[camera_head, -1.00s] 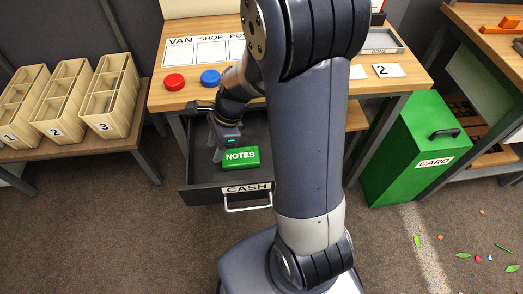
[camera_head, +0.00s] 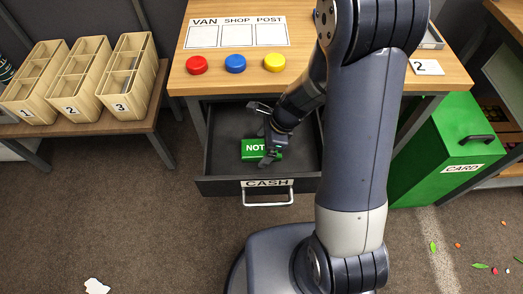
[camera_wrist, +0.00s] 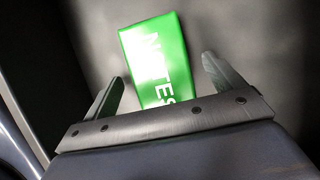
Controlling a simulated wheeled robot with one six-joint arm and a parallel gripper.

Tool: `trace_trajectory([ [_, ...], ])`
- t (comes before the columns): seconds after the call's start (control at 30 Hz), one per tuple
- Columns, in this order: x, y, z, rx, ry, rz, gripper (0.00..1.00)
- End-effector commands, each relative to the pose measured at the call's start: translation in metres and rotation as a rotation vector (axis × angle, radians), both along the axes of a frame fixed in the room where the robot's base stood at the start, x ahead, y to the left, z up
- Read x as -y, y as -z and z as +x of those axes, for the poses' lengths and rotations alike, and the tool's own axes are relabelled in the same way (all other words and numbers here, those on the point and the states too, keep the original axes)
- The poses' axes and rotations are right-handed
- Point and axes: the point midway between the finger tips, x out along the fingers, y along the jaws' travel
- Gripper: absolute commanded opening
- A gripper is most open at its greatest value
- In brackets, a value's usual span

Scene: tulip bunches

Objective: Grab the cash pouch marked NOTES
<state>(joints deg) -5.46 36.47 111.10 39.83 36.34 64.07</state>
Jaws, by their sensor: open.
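The green cash pouch (camera_head: 253,150) marked NOTES lies flat in the open drawer labelled CASH (camera_head: 217,184). In the head view its right part is hidden behind my gripper (camera_head: 268,157), which points down into the drawer. In the wrist view the pouch (camera_wrist: 152,55) lies ahead of my gripper (camera_wrist: 163,75), between the lines of the two open fingers. Its near end shows between the fingers, closer to the left one. Its lettering runs lengthwise towards me. Nothing is held. I cannot tell how high the fingertips are above the drawer floor.
The drawer's front handle (camera_head: 268,203) sticks out below the table (camera_head: 330,68). Red (camera_head: 197,65), blue (camera_head: 235,64) and yellow (camera_head: 274,62) buttons sit along the table's front edge. Numbered wooden racks (camera_head: 75,82) stand at left. A green CARD bin (camera_head: 425,160) stands at right.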

Motion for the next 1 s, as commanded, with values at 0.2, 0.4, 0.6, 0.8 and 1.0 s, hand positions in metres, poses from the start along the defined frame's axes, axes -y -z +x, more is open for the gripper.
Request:
trace_trajectory([
  [0.2,-0.0012,0.002,0.0006,0.002,0.001,0.0,0.89],
  [0.4,-0.0012,0.0018,0.0005,0.002,0.001,0.0,0.77],
  [0.6,-0.0011,0.0018,0.0005,0.002,0.001,0.0,0.6],
  [0.8,-0.001,0.0017,0.0005,0.002,0.001,0.0,0.44],
  [1.0,-0.0012,0.0016,0.0007,0.002,0.001,0.0,0.35],
])
